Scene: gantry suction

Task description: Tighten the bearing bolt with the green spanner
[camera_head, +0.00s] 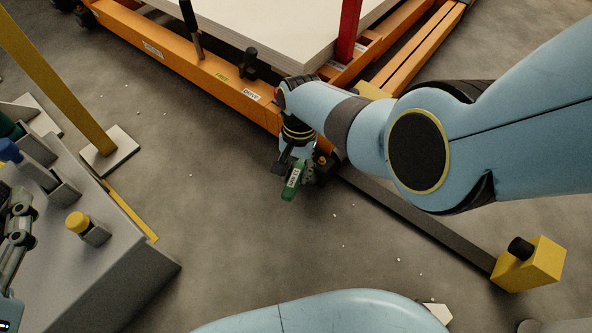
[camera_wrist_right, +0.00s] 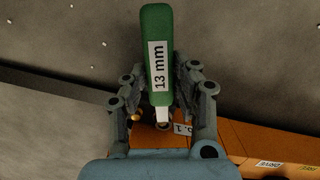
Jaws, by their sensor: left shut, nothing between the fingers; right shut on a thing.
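The green spanner (camera_head: 292,181) has a handle with a white label. In the right wrist view the label on the spanner (camera_wrist_right: 158,55) reads 13 mm. My right gripper (camera_head: 294,163) is shut on it beside the orange frame's lower corner. In the right wrist view its fingers (camera_wrist_right: 160,95) flank the handle, and the pale shank points down at the frame. A small brass-coloured part (camera_wrist_right: 136,116) and a dark round part (camera_wrist_right: 163,126) show there; I cannot tell which is the bearing bolt, or whether the spanner touches it. My left gripper (camera_head: 18,213) is shut and empty at the left edge.
The orange frame (camera_head: 190,72) carries pale sheets (camera_head: 275,25) and a red post (camera_head: 348,30). A dark rail (camera_head: 420,220) runs to a yellow block (camera_head: 528,265). A grey bench (camera_head: 120,270) with coloured holders stands at left, near a yellow post (camera_head: 60,80). Floor between is clear.

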